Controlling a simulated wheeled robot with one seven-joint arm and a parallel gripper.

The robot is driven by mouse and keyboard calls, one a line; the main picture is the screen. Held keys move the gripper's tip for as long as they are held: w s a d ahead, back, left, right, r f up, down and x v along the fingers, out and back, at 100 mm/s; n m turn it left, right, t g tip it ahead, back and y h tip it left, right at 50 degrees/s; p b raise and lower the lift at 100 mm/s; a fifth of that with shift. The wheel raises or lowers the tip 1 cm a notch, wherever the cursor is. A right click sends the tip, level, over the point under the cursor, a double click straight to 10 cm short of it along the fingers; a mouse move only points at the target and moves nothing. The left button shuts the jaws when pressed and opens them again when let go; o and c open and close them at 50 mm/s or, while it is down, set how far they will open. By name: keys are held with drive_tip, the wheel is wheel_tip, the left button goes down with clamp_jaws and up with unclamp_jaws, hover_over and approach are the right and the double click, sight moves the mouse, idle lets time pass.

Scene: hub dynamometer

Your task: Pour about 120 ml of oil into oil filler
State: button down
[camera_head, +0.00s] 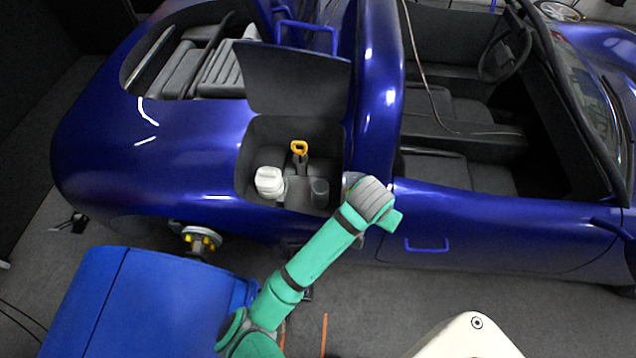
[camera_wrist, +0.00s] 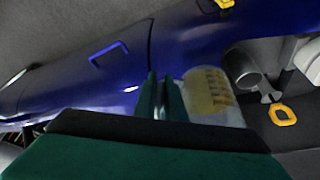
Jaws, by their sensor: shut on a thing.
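My gripper (camera_wrist: 162,92) is shut on a clear beaker (camera_wrist: 207,90) with yellowish markings or contents; I cannot tell the oil level. In the head view the beaker (camera_head: 353,180) is mostly hidden behind my wrist, at the right edge of the car's open compartment (camera_head: 262,132). A dark grey, round, upright neck (camera_head: 320,192), which looks like the oil filler, stands in the compartment just left of the beaker. In the wrist view this neck (camera_wrist: 244,70) shows close beside the beaker, apart or barely overlapping; the gap is unclear. No oil stream shows.
A white capped container (camera_head: 269,181) and a yellow loop handle (camera_head: 299,148) stand in the same compartment. Its lid (camera_head: 295,80) is raised behind. The blue car body (camera_head: 470,215) borders it. A blue box-like unit (camera_head: 130,300) stands in front at the left.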

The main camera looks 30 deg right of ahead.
sight(354, 175)
drive_tip(key=shift+w+a+r, duration=0.1)
drive_tip(key=w+r+n+g+h, duration=0.1)
drive_tip(key=w+r+n+g, duration=0.1)
drive_tip(key=w+r+g, duration=0.3)
drive_tip(key=shift+w+a+r+g+h+p, duration=0.25)
drive_tip(key=shift+a+r+g+h, duration=0.2)
drive_tip(key=shift+r+g, duration=1.25)
drive_tip(key=shift+w+f+g+p, duration=0.1)
drive_tip(key=shift+w+g+p, duration=0.2)
drive_tip(key=shift+g, duration=0.5)
drive_tip(key=shift+w+a+r+n+g+h+p, duration=0.15)
drive_tip(key=shift+w+r+n+g+p, duration=0.1)
drive_tip(key=shift+r+g+p, duration=0.25)
drive_tip(key=shift+w+r+n+g+h+p, duration=0.15)
drive_tip(key=shift+w+r+g+p, duration=0.1)
drive_tip(key=shift+r+g+p, duration=0.2)
drive_tip(key=shift+w+a+r+g+h+p, duration=0.1)
drive_tip(key=shift+w+g+h+p, duration=0.05)
drive_tip(key=shift+w+g+p, duration=0.3)
drive_tip(key=shift+w+r+g+h+p, duration=0.1)
drive_tip(key=shift+w+g+p, duration=0.2)
drive_tip(key=shift+w+p, duration=0.15)
idle(1.5)
drive_tip(key=shift+r+n+g+p, duration=0.3)
